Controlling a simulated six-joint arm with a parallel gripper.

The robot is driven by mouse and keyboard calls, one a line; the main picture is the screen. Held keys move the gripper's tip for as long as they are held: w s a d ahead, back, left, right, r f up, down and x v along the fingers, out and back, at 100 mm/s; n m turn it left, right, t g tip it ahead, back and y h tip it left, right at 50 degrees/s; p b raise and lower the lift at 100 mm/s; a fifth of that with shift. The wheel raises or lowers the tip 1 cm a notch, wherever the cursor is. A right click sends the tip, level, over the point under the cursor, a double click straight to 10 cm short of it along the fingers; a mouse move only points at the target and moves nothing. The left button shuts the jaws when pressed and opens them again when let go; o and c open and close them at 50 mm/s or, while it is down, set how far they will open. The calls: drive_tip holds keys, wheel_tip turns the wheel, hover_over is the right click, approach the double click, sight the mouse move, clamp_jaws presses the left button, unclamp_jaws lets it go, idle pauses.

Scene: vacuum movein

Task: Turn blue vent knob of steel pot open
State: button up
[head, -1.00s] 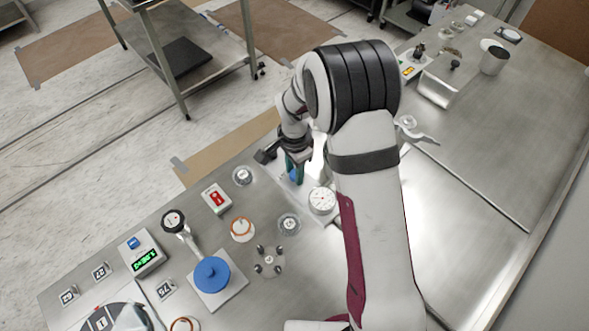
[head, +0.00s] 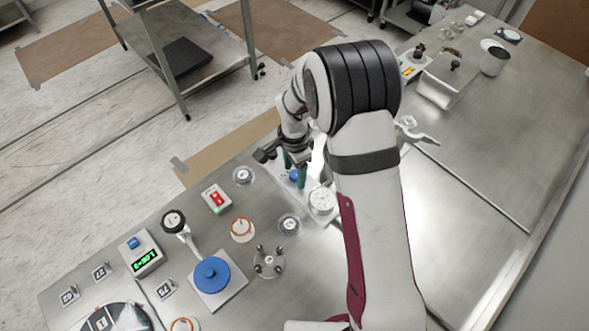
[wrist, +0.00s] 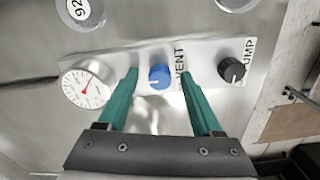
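The blue vent knob (wrist: 160,76) sits on a pale metal panel (wrist: 208,52) beside the printed word VENT. It also shows in the head view (head: 293,175), partly hidden by my fingers. My gripper (wrist: 159,75) is open, with one green finger on each side of the knob and a visible gap to both. In the head view my gripper (head: 294,167) hangs over the panel. Whether the fingertips reach down to the knob's height is hard to tell. I cannot tell which vessel is the steel pot.
A white dial gauge (wrist: 85,87) is left of the knob and a black PUMP knob (wrist: 231,69) right of it. In the head view, small jars, a red-switch box (head: 216,198) and a blue disc (head: 212,274) stand nearby.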

sight(295, 174)
drive_tip(key=shift+r, duration=0.1)
wheel_tip(295, 174, up, 16)
drive_tip(key=shift+f, duration=0.2)
idle(0.3)
